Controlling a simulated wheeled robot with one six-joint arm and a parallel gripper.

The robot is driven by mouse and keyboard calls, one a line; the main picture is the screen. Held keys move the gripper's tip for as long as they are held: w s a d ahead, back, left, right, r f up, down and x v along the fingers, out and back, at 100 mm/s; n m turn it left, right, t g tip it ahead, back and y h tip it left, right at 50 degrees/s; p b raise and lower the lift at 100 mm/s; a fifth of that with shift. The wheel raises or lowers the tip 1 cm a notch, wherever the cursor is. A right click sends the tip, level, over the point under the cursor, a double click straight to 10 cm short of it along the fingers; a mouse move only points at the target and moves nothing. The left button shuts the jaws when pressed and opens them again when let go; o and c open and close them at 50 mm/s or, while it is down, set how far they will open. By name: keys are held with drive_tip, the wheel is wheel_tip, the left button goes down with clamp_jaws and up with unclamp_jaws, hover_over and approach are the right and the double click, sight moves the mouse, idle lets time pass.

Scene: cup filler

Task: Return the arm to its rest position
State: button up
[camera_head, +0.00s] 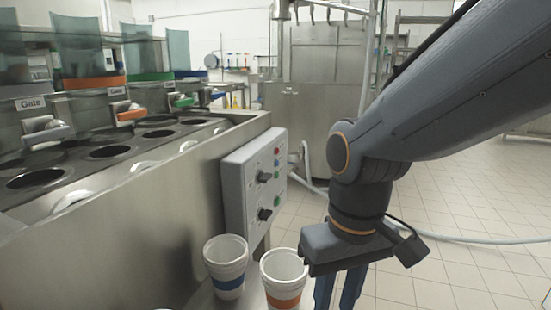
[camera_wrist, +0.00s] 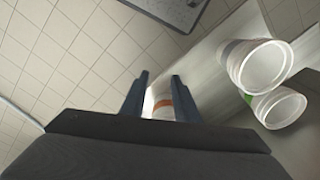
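My gripper (camera_head: 337,295) is low at the right of the head view, pointing down, its two fingers apart. A white cup with an orange band (camera_head: 284,284) stands just left of it. In the wrist view, part of the orange-banded cup (camera_wrist: 162,104) shows between the open fingers (camera_wrist: 160,85); the gripper hides the rest. I cannot tell whether the fingers touch it. My arm reaches down from the upper right of the head view.
A white cup with a blue band (camera_head: 226,270) stands left of the orange one. The wrist view also shows a cup with a green mark (camera_wrist: 279,107). A control box (camera_head: 254,188) is on the steel counter's side (camera_head: 130,240). Tiled floor (camera_head: 470,210) lies open at right, crossed by a hose.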

drive_tip(key=d+r+m+p, duration=0.3)
drive_tip(key=d+r+p, duration=0.7)
drive_tip(key=p, duration=1.1)
drive_tip(key=shift+s+r+m+h, duration=0.3)
drive_tip(key=shift+s+r, duration=0.1)
drive_tip(key=shift+r, duration=0.7)
